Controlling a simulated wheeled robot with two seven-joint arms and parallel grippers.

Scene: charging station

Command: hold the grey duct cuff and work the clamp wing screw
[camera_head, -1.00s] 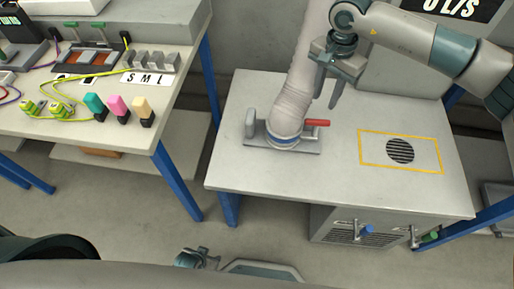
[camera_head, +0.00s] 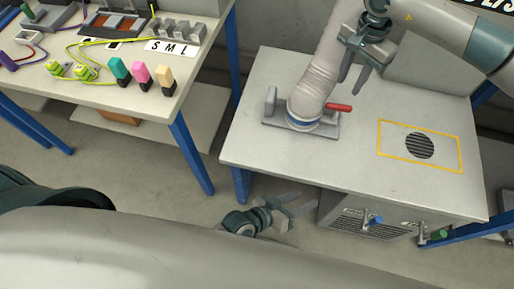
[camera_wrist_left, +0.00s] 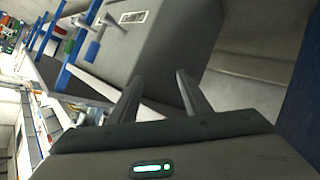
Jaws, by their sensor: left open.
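The grey ribbed duct (camera_head: 324,72) stands on the right-hand bench. Its lower cuff, ringed by a blue-and-white band (camera_head: 305,118), sits on a grey plate with an upright grey block at its left. A red lever (camera_head: 339,107) sticks out at the cuff's right; I cannot tell if it is the wing screw. My right gripper (camera_head: 352,84) is open and empty, above and right of the cuff, apart from it. My left gripper (camera_head: 306,202) is open and empty, low in front of the bench; its parted fingers show in the left wrist view (camera_wrist_left: 159,76).
The right bench (camera_head: 262,150) has a yellow-outlined round vent (camera_head: 420,146). Beneath it is a grey box (camera_head: 345,212) with a blue-handled tap (camera_head: 375,220); a green handle (camera_head: 438,236) is beside it. The left bench (camera_head: 150,103) carries coloured blocks and cables. Floor between benches is clear.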

